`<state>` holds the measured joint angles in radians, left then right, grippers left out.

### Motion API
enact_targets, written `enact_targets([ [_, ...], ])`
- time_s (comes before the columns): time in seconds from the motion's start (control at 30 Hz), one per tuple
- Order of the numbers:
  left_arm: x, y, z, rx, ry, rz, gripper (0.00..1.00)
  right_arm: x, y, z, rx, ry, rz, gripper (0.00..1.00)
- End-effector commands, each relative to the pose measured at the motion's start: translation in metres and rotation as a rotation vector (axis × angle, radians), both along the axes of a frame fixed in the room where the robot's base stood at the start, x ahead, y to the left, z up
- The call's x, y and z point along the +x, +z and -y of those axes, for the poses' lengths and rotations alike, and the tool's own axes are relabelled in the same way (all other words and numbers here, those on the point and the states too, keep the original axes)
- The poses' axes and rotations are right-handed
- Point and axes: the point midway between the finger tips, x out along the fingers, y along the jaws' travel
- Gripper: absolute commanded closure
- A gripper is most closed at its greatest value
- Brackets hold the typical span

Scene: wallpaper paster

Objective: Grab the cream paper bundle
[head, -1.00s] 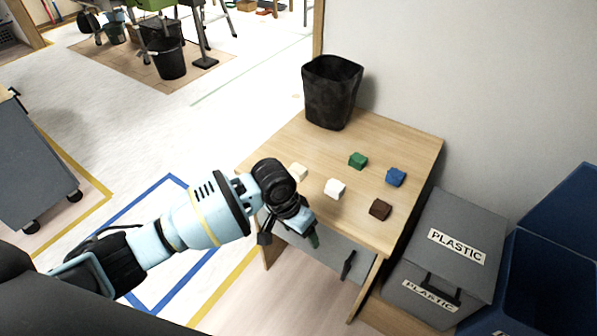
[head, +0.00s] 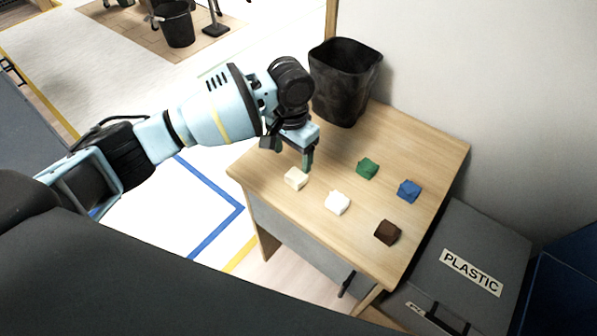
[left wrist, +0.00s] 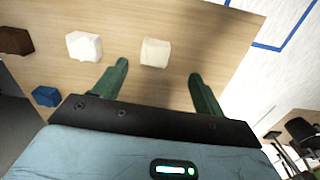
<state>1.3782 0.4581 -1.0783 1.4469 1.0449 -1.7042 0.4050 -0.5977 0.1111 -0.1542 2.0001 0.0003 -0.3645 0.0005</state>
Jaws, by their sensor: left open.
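The cream paper bundle (head: 296,179) is a small pale block on the wooden desk, near its left front edge. It also shows in the left wrist view (left wrist: 155,52), ahead of and between the two green fingers, apart from both. My left gripper (head: 290,158) hangs over the desk just behind the cream bundle in the head view. In the left wrist view, my left gripper (left wrist: 160,82) has its fingers spread with nothing between them. My right gripper does not show in either view.
A white bundle (head: 337,202) lies right of the cream one. Green (head: 367,169), blue (head: 409,191) and brown (head: 387,232) bundles lie further right on the desk (head: 345,255). A black bin (head: 345,85) stands at the desk's back. A grey PLASTIC box (head: 470,265) stands to the right.

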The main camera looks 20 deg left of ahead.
Motion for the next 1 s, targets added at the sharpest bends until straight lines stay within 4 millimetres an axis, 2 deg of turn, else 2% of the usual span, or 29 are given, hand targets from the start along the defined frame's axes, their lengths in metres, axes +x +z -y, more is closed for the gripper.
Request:
enact_targets([
  [0.23,0.0,-0.024,0.001,0.0,0.0,-0.003,0.29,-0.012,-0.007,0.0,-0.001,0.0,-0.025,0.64],
  [0.47,0.0,-0.031,0.002,0.0,-0.001,-0.001,0.29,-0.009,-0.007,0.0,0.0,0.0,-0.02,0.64],
  [0.8,0.002,-0.073,0.009,0.001,0.0,-0.002,0.29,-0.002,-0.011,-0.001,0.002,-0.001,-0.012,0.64],
  [1.0,0.002,-0.077,0.009,0.0,0.0,0.001,0.29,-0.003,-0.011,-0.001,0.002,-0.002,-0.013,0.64],
])
